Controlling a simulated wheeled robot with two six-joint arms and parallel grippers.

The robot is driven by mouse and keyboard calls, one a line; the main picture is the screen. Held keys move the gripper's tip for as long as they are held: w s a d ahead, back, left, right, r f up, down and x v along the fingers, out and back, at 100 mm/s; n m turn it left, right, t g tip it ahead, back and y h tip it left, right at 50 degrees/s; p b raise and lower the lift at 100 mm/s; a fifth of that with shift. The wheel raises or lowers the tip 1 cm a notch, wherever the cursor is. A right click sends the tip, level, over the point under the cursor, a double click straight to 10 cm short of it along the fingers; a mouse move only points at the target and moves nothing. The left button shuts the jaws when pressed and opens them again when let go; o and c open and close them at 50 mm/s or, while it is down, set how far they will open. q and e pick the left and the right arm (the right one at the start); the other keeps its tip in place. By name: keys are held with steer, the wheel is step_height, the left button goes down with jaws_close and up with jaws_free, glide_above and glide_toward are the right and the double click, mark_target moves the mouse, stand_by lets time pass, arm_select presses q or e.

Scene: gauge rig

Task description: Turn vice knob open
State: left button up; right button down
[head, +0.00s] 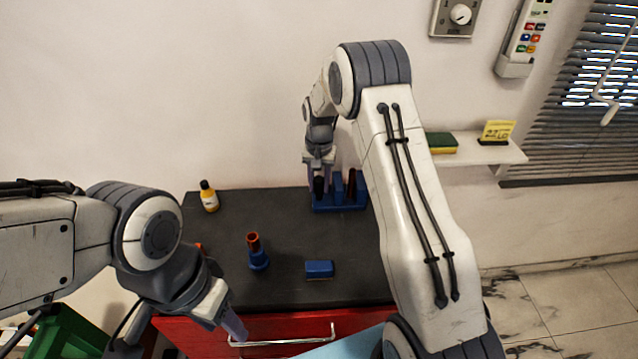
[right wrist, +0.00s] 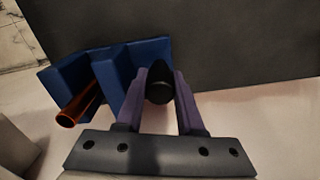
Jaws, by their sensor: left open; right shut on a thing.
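A blue vice (head: 345,206) stands at the back of the dark worktop, and it fills the upper left of the right wrist view (right wrist: 117,72). A tube stands between its blocks; its open orange end (right wrist: 70,119) shows in the right wrist view. My right gripper (head: 318,187) is at the vice's left end. In the right wrist view its purple fingers (right wrist: 160,82) are shut on a black knob (right wrist: 159,93) beside the blue blocks. My left gripper (head: 237,328) is open over the red cabinet's front edge, apart from the vice. Its fingers show only partly.
A blue holder (head: 259,261) with an orange-topped tube, a blue block (head: 319,268) and a yellow bottle (head: 209,198) stand on the worktop (head: 290,225). A wall shelf (head: 480,150) is right of my right arm. A green bin (head: 65,335) is lower left.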

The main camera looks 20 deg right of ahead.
steer(key=shift+n, duration=0.3)
steer(key=n, duration=0.3)
steer(key=shift+r+n, duration=0.1)
steer(key=shift+n, duration=0.2)
steer(key=shift+w+n+p, duration=0.1)
steer(key=shift+n+p, duration=0.25)
steer(key=shift+n, duration=1.55)
steer(key=c, duration=0.8)
jaws_free()
